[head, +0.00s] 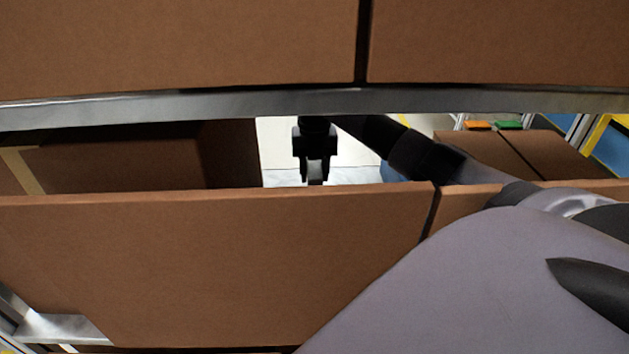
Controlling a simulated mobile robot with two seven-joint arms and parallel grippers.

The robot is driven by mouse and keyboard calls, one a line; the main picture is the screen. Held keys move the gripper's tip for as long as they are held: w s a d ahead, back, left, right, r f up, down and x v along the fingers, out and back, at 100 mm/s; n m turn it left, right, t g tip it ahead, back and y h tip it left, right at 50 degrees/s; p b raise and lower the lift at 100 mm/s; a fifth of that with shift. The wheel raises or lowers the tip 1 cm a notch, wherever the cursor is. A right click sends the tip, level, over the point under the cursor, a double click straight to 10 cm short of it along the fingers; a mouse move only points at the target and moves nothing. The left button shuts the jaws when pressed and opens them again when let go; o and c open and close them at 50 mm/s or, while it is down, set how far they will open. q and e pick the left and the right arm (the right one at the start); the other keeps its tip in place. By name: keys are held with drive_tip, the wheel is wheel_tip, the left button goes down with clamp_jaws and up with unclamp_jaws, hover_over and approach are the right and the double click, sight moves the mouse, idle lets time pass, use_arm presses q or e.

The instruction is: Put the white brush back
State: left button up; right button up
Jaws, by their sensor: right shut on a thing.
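My right gripper (315,166) points down in the gap between the upper shelf and the top edge of the front cardboard box. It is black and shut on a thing. Only a small greyish bit shows between its fingertips, and the rest is hidden behind the box edge. I cannot tell from this view whether it is the white brush. No white brush is clearly seen elsewhere. My left gripper is not in view.
A metal shelf beam (200,107) runs across above, with cardboard boxes (180,45) on it. A large cardboard box (220,260) stands in front below. More boxes (520,152) and orange and green items (493,125) are at the right. My right arm fills the lower right.

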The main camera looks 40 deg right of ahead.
sight(314, 166)
wheel_tip(314, 166, down, 2)
drive_tip(key=shift+f, duration=0.3)
drive_tip(key=shift+r, duration=0.1)
drive_tip(key=shift+f, duration=0.2)
drive_tip(key=o, duration=1)
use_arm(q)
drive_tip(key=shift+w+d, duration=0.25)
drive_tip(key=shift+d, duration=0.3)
use_arm(e)
drive_tip(key=shift+r, duration=0.1)
wheel_tip(314, 166, up, 7)
drive_tip(key=shift+r+p, duration=0.1)
drive_tip(key=shift+p, duration=0.8)
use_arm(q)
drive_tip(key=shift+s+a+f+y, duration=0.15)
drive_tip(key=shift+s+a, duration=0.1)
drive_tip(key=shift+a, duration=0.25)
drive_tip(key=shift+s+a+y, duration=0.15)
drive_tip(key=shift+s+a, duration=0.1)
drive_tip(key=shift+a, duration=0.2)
use_arm(e)
drive_tip(key=shift+r, duration=0.25)
